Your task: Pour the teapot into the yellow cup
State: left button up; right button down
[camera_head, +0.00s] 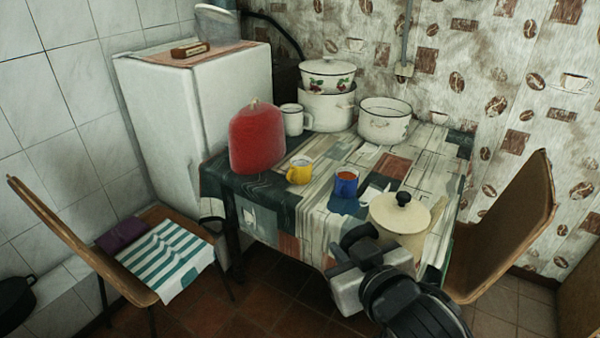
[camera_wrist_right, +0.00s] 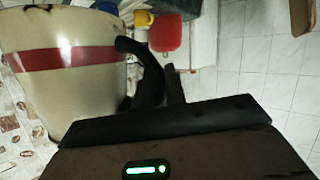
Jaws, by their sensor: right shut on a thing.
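The teapot (camera_head: 400,222) is cream, with a lid and a round black knob, at the table's front right. In the right wrist view, the teapot (camera_wrist_right: 75,90) shows a red band and a black handle (camera_wrist_right: 152,72). My right gripper (camera_head: 368,238) is shut on this handle; the hold is partly hidden. The teapot looks about upright; I cannot tell whether it touches the table. The yellow cup (camera_head: 299,171) stands upright on the table, left of and behind the teapot; it also shows in the wrist view (camera_wrist_right: 143,18). My left gripper is not in view.
A blue cup (camera_head: 346,183) with orange-brown contents stands between the yellow cup and the teapot. A red rounded object (camera_head: 257,140), a white mug (camera_head: 293,120) and white pots (camera_head: 384,122) stand farther back. Chairs flank the table (camera_head: 330,222).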

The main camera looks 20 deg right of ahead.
aim_at(299, 172)
jog(key=z, duration=0.9)
jog(key=i, duration=1.1)
jog(key=u, duration=0.95)
